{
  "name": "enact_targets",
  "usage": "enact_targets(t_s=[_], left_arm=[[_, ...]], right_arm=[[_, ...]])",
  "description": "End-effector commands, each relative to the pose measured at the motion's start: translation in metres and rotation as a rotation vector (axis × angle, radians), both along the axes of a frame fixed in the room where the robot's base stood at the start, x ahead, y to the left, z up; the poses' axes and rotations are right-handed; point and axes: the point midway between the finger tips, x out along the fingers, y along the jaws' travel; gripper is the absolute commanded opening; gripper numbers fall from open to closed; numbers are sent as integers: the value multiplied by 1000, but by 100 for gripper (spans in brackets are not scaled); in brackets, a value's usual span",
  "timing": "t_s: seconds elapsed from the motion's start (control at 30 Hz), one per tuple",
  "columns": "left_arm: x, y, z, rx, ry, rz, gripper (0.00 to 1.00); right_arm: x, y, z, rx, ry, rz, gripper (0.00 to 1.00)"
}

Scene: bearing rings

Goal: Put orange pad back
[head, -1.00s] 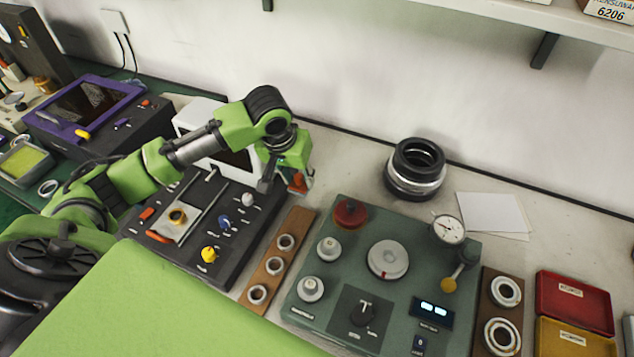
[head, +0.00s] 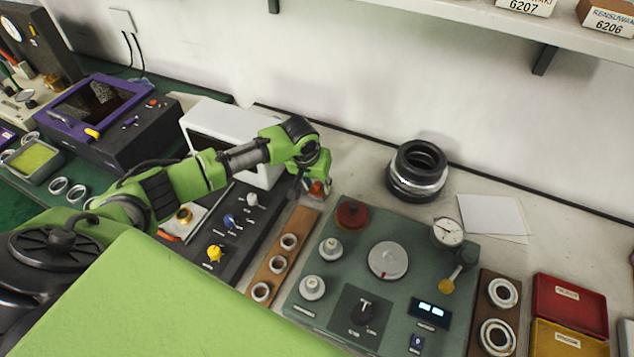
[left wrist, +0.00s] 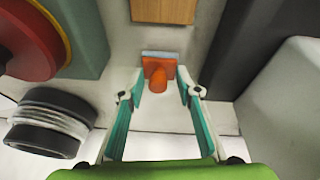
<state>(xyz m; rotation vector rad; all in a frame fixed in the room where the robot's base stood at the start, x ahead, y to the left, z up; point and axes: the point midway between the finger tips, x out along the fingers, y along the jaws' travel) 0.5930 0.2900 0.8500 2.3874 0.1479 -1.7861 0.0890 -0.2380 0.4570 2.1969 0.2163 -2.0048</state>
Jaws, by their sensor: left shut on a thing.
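The orange pad (head: 317,188) is a small orange block with a rounded knob and a pale blue-grey edge, seen in the left wrist view (left wrist: 157,70). My left gripper (left wrist: 159,80) is shut on it, with a fingertip at each side. In the head view, my left gripper (head: 314,186) is near the far end of a brown wooden ring board (head: 302,220), between the white box and the green tester. The pad's height above the bench is hard to tell. My right gripper is not in view.
The green tester (head: 400,215) with a red knob (head: 351,214) stands right of the gripper. A dark console (head: 232,252) and white box (head: 222,122) stand left. Black and silver stacked rings (head: 418,170) stand behind the tester. Pale bench shows between.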

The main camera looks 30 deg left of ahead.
Motion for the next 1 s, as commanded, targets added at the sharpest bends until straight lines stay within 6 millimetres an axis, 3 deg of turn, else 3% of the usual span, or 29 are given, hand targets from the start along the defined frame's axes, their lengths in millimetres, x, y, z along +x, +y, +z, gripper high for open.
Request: enact_targets(t_s=[0.2, 0.23, 0.3, 0.73, 1.0], left_arm=[[0, 0, -3, 0, 1, 0, 11], [0, 0, -3, 0, 1, 0, 36], [0, 0, -2, 0, 1, 0, 48], [-1, 0, 5, -1, -1, 1, 48], [-14, 1, 53, -1, -5, -1, 48]], right_arm=[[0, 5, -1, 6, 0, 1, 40], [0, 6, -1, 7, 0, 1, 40], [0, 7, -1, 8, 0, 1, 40], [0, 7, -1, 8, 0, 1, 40], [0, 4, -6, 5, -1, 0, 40]])
